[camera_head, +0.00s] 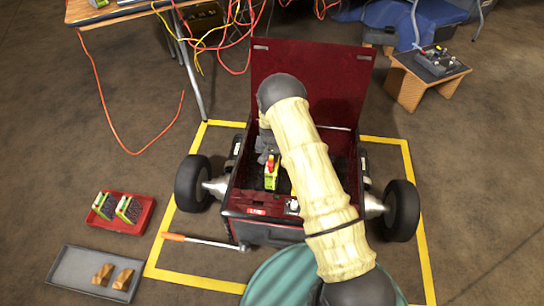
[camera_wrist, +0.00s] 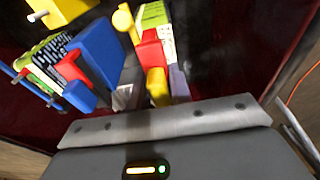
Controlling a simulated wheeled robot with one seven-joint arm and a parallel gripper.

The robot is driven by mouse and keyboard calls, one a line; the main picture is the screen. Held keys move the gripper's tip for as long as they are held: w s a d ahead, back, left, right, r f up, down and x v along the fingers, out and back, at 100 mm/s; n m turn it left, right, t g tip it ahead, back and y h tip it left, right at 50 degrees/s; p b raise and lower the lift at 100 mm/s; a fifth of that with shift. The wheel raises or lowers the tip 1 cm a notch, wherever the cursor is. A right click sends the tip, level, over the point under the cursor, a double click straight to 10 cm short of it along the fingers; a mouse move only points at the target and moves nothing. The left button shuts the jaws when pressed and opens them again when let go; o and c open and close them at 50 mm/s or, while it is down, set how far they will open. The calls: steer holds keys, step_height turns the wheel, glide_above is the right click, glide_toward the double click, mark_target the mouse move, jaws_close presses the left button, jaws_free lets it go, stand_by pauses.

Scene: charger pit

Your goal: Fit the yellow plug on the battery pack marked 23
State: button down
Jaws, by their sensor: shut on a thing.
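My gripper (camera_wrist: 156,88) is low in the open red box, its grey fingers shut around a small yellow piece with a red part against it, which I take for the yellow plug (camera_wrist: 158,84). In the head view the yellow plug and red part (camera_head: 270,168) sit inside the box; my forearm and wrist hide much around them. A pack with a green-and-white label (camera_wrist: 157,28) stands just beyond the plug in the wrist view. Its number is too small to read. I cannot tell whether the plug is seated on the pack.
The red box (camera_head: 232,200) stands on wheels inside a yellow floor frame (camera_head: 196,281); its lid is raised. A red tray (camera_head: 142,222) with two green-edged packs and a grey tray (camera_head: 68,270) with wooden blocks lie left. A long-handled tool (camera_head: 207,241) lies in front.

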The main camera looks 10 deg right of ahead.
mark_target(271, 157)
steer(key=shift+f+b, duration=0.45)
steer(key=shift+f, duration=0.45)
steer(key=c, duration=1.2)
jaws_free()
steer(key=shift+d, duration=0.1)
steer(key=r+p, duration=0.2)
steer(key=r, duration=0.3)
steer(key=s+r+p, duration=0.1)
steer(key=r+p, duration=0.1)
steer(key=r, duration=0.4)
steer(key=s+r+p, duration=0.1)
steer(key=r+p, duration=0.1)
steer(key=r, duration=0.4)
steer(key=shift+a+r, duration=0.2)
steer(key=shift+a, duration=0.2)
